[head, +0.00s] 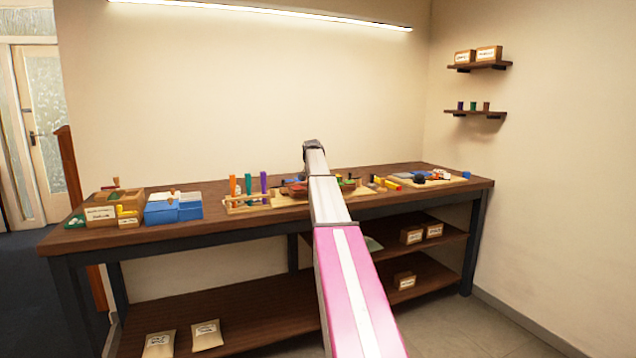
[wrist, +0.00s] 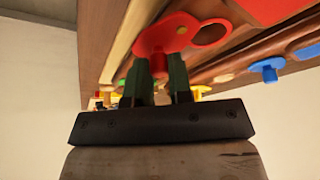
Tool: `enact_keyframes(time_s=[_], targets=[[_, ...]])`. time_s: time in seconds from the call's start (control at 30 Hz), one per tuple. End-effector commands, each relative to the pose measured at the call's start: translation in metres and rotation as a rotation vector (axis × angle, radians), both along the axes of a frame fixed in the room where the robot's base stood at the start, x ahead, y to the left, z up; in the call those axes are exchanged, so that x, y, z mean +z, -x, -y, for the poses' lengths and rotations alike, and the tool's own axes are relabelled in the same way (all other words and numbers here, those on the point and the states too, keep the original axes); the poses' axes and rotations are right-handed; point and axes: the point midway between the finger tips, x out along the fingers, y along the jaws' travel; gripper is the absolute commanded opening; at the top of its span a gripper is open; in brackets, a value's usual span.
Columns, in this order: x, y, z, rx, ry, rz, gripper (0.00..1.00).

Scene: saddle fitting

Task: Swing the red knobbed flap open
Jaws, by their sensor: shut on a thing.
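The red knobbed flap (wrist: 165,34) shows at the top middle of the wrist view, as a rounded red plate. My gripper (wrist: 160,64) has its two dark green fingers right at the flap, one on each side of its red knob. The gripper is shut on the knob, which is mostly hidden between the fingers. In the head view a red patch (head: 297,191) lies on the bench just left of my arm. My arm hides much of that spot there, and I cannot tell how far the flap is turned.
A red ring (wrist: 211,33) and a blue knobbed piece (wrist: 269,71) are right of the flap. On the bench (head: 80,237), a blue box (head: 160,212) stands left and a board with coloured pieces (head: 440,181) lies right. Upright coloured pegs (head: 249,186) stand left of my arm.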

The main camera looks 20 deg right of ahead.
Motion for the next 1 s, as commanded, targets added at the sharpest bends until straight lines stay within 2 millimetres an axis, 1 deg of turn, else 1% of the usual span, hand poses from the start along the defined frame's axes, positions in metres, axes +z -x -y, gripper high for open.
enact_keyframes(time_s=[0.2, 0.4, 0.93, 0.97, 1.0], targets=[[0.0, 0.0036, -0.001, -0.119, -0.002, -0.001, 0.0], [-0.0002, 0.0055, -0.0012, -0.178, -0.002, -0.001, 0.0], [-0.0004, 0.0068, -0.0015, -0.2, -0.002, -0.002, 0.0], [-0.0004, 0.0068, -0.0015, -0.2, -0.002, -0.002, 0.26], [-0.0004, 0.0068, -0.0015, -0.2, -0.002, -0.002, 0.39]])
